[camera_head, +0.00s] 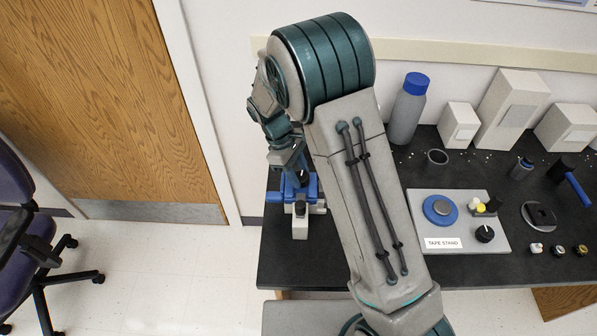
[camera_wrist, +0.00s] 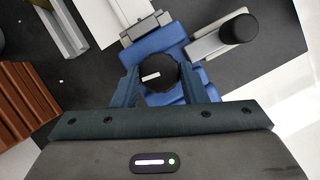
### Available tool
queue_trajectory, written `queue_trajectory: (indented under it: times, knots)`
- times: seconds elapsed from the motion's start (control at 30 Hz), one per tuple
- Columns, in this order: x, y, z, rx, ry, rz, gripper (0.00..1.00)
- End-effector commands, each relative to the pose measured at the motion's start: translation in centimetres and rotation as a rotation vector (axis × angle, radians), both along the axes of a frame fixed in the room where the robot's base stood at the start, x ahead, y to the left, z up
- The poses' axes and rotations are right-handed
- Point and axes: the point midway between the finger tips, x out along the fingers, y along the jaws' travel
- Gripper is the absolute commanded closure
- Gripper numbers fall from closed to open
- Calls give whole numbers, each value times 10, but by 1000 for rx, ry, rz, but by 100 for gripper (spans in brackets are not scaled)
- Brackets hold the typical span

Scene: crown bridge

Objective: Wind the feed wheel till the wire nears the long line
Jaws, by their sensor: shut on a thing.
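The feed wheel, a black round knob with a white mark (camera_wrist: 155,75), sits on a blue device (camera_wrist: 165,40) in the wrist view. My gripper (camera_wrist: 165,82) is shut on the wheel, one finger on each side. The white mark lies nearly level, slightly tilted. In the head view my gripper (camera_head: 291,168) reaches down onto the blue device (camera_head: 312,188) at the table's left end and hides the wheel. I cannot make out the wire or the long line.
A second black knob (camera_wrist: 238,29) on a grey arm stands close at the right of the wheel. Brown ridged blocks (camera_wrist: 25,100) lie at the left. On the table (camera_head: 390,175) are a tape stand (camera_head: 425,215), a blue-capped bottle (camera_head: 408,110) and grey boxes (camera_head: 513,105).

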Motion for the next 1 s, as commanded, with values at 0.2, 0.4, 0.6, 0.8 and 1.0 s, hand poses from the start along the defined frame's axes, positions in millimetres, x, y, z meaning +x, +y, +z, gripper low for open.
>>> queue_trajectory:
  times: [0.2,0.4,0.6,0.8,1.0]
  knots:
    - [2,-2,0,1,0,-195,84]
    - [3,-3,0,1,-1,-385,84]
    - [5,-4,0,1,-1,-576,84]
    - [5,-5,0,1,-2,-765,84]
    - [5,-7,0,1,-1,-955,84]
